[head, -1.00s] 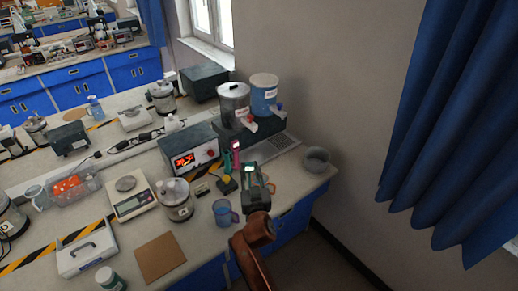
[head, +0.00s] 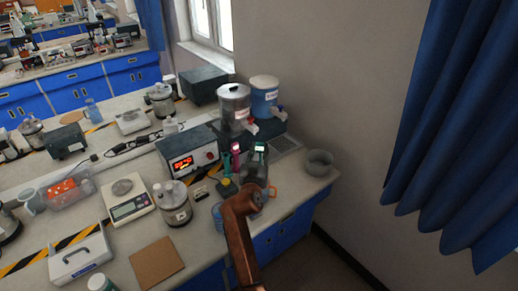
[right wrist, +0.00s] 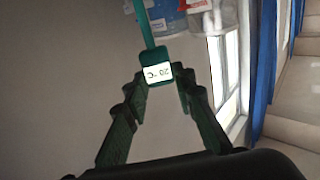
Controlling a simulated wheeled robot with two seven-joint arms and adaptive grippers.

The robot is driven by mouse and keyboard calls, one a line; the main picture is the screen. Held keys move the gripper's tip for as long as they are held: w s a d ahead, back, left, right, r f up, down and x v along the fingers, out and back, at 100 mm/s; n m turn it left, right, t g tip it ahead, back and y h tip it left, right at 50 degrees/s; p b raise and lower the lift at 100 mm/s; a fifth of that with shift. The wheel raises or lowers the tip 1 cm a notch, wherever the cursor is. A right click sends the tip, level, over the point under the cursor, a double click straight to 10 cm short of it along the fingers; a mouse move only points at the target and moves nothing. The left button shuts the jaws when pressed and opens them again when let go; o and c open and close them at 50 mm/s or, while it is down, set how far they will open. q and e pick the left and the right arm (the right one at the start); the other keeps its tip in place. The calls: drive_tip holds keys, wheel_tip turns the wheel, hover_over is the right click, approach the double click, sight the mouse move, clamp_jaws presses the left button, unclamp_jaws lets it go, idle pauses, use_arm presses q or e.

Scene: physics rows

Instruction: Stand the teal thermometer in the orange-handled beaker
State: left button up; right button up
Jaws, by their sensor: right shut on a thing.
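My right gripper (head: 257,157) is shut on the teal thermometer (right wrist: 158,70). In the right wrist view its head, with a white "20 °C" display, sits between the fingertips, and its thin stem runs up out of the picture. In the head view the display end of the thermometer (head: 260,147) shows above the gripper; the stem is hidden. The orange-handled beaker (head: 271,188) is mostly hidden behind my right wrist; its orange handle shows just to the right. I cannot tell the stem's place relative to it. My left gripper is not in view.
A blue mug (head: 218,217) stands left of my right arm. A pink-topped object (head: 235,149) stands behind it, by the red-display box (head: 188,162). A grey bowl (head: 319,163) is at the bench's right end. A lidded jar (head: 176,205) and a scale (head: 128,203) stand left.

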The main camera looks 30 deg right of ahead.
sight(260, 153)
drive_tip(key=shift+f+b, duration=1.1)
drive_tip(key=shift+f, duration=0.75)
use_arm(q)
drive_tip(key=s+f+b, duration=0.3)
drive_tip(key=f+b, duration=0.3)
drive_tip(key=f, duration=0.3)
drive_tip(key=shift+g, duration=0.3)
use_arm(e)
wheel_tip(260, 153, down, 8)
drive_tip(key=shift+r, duration=0.1)
drive_tip(key=o, duration=1.1)
wheel_tip(260, 153, up, 10)
